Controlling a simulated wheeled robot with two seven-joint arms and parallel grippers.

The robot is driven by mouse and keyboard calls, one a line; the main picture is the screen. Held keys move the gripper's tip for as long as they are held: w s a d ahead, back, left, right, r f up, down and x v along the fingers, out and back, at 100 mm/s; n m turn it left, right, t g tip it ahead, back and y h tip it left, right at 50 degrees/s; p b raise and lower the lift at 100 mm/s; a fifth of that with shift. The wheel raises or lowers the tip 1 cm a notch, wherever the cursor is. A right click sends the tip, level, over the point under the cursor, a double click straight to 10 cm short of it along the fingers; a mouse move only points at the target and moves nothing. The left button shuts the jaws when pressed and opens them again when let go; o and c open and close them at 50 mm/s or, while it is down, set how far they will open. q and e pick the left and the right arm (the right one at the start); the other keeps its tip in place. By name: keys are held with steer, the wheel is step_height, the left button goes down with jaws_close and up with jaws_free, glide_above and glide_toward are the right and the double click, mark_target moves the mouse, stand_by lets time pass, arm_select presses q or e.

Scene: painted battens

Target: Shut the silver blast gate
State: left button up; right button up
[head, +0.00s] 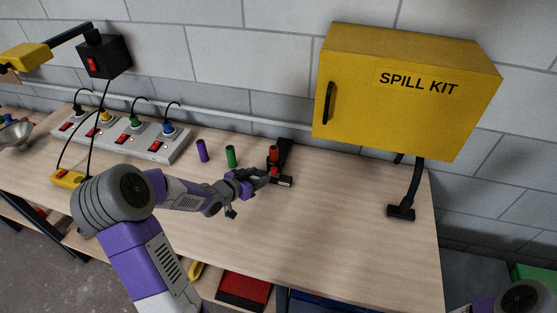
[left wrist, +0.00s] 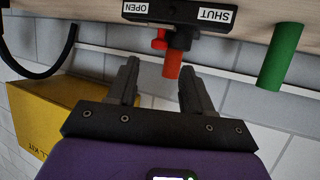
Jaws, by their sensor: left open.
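A dark gate fitting (head: 284,150) with an orange-red upright handle (head: 273,154) stands toward the back of the bench. No silver shows on it. In the left wrist view its black bar (left wrist: 185,18) carries the labels OPEN at the left and SHUT at the right. The handle (left wrist: 172,68) sticks out between the labels, with a smaller red knob (left wrist: 159,40) beside it. My left gripper (head: 264,177) is open at the fitting. In the left wrist view the handle's end lies between the open fingers (left wrist: 160,78), with no clear contact. My right gripper is out of view.
A green post (head: 231,156) and a purple post (head: 202,150) stand left of the fitting. A power strip (head: 125,137) with several plugs lies farther left. A yellow spill kit cabinet (head: 400,95) hangs at the right. The bench (head: 335,225) is clear at front right.

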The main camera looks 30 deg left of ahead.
mark_target(273, 170)
arm_select(q)
steer(key=b+x, duration=0.1)
steer(key=x, duration=0.5)
steer(key=shift+w+d+f, duration=0.15)
steer(key=shift+w+f, duration=0.05)
steer(key=shift+w, duration=0.05)
jaws_close()
